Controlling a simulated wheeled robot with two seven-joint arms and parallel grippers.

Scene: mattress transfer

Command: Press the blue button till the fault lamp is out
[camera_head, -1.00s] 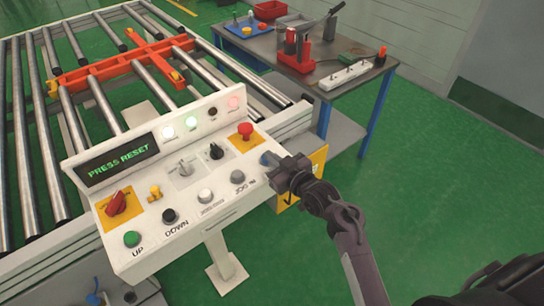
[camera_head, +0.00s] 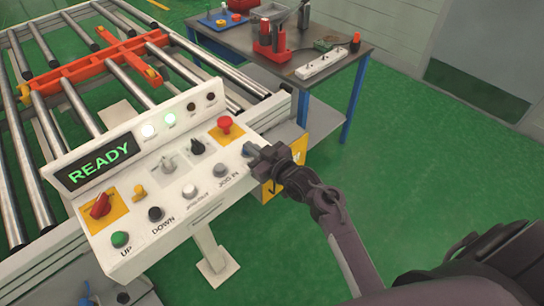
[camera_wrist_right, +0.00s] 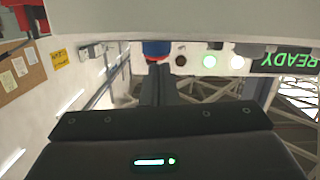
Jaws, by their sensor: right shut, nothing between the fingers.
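The control panel (camera_head: 130,232) stands in front of the roller bed, and its display (camera_head: 97,166) reads READY in green. Of the lamp row, the white lamp (camera_head: 148,131) and green lamp (camera_head: 169,119) are lit. The two at the right are dark, including the end one (camera_head: 211,97), the fault lamp. My right gripper (camera_head: 253,153) is shut and empty at the panel's right end. In the wrist view its fingertips (camera_wrist_right: 157,68) are at the blue button (camera_wrist_right: 154,48); I cannot tell if they touch. The fingers mostly hide the button in the head view. My left gripper is out of view.
A red mushroom button (camera_head: 225,124) sits just left of my right gripper. Several other buttons and knobs fill the panel. A table (camera_head: 345,75) with tools and a power strip (camera_head: 322,63) stands behind. The green floor (camera_head: 420,170) at right is clear.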

